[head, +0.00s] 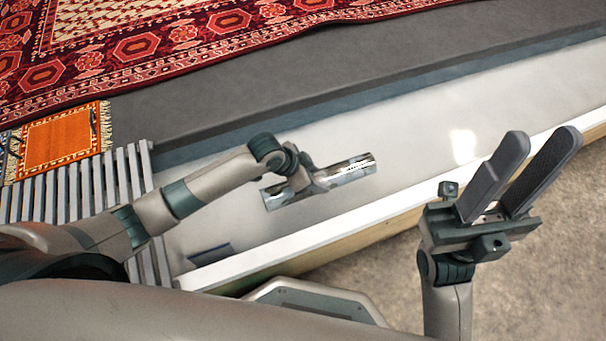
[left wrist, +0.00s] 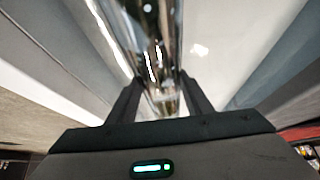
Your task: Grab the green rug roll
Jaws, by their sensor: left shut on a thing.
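A shiny, mirror-like cylinder (head: 346,172) lies slantwise above the pale floor of the trough. My left gripper (head: 306,181) is shut on it near its middle, and my wrist hides part of it. In the left wrist view the cylinder (left wrist: 150,42) runs up between the two fingers of my left gripper (left wrist: 160,92). I cannot tell whether it touches the floor. I see no green rug roll; this cylinder looks chrome, not green. My right gripper (head: 541,150) is open and empty, with its fingers pointing up, at the right beyond the trough's near wall.
The trough's white near rim (head: 405,202) runs diagonally below the cylinder. A grey slatted rack (head: 75,190) stands at the left. A red patterned rug (head: 130,50) lies at the back, with a small orange rug (head: 55,142) at the left. The trough floor right of the cylinder is clear.

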